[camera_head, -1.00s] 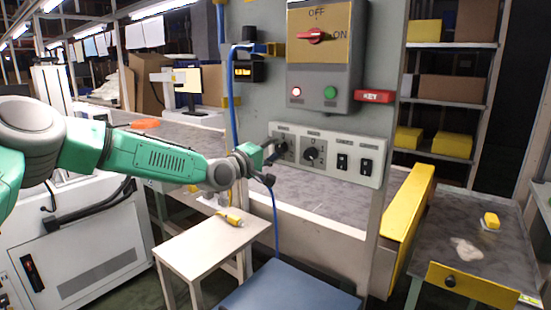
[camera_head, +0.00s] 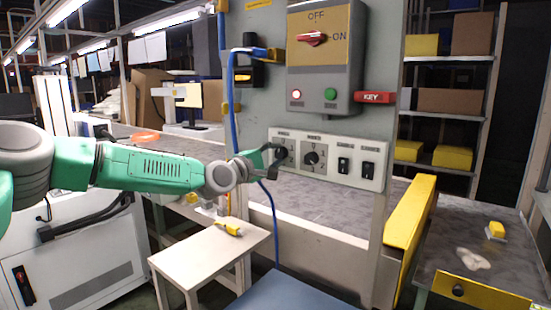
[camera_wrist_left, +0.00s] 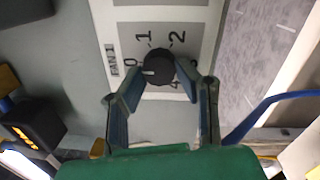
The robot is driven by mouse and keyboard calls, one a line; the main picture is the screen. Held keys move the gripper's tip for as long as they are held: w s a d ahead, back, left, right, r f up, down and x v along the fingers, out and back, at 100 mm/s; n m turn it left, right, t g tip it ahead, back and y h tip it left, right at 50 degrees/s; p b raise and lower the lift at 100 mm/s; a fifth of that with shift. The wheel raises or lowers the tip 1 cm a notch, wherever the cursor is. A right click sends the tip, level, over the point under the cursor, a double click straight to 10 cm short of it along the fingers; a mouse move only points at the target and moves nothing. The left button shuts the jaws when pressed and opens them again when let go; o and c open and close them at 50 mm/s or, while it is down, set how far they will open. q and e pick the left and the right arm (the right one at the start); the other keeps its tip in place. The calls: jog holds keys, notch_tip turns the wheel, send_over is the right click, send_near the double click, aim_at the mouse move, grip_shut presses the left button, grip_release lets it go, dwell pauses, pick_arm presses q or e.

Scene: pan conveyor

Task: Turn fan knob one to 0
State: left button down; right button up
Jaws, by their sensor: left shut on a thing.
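Fan knob one is a round black dial (camera_wrist_left: 159,67) on the white control panel (camera_head: 374,182), at the panel's left end. In the left wrist view it sits between my left gripper's fingertips (camera_wrist_left: 158,84), beside the "FAN 1" label. The white mark on the knob points left, close to the printed 0. The 1 and 2 show above the knob, and a 4 is partly hidden below it. My left gripper (camera_head: 278,155) is shut on the knob and partly covers it in the head view. My right gripper is not in view.
A second black knob (camera_head: 311,158) and two black switches (camera_head: 344,165) are to the right on the same panel. Above is a grey box with a red switch (camera_head: 312,39). A blue cable (camera_head: 233,100) hangs left of the panel. A small white table (camera_head: 207,255) stands below.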

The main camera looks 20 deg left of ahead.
pick_arm(q)
jog(key=shift+s+d+f, duration=0.1)
jog(key=shift+f, duration=0.45)
jog(key=c, duration=1.2)
grip_release()
jog(key=shift+r, duration=0.15)
jog(key=shift+r, duration=0.15)
jog(key=v, duration=1.2)
jog(key=shift+f, duration=0.2)
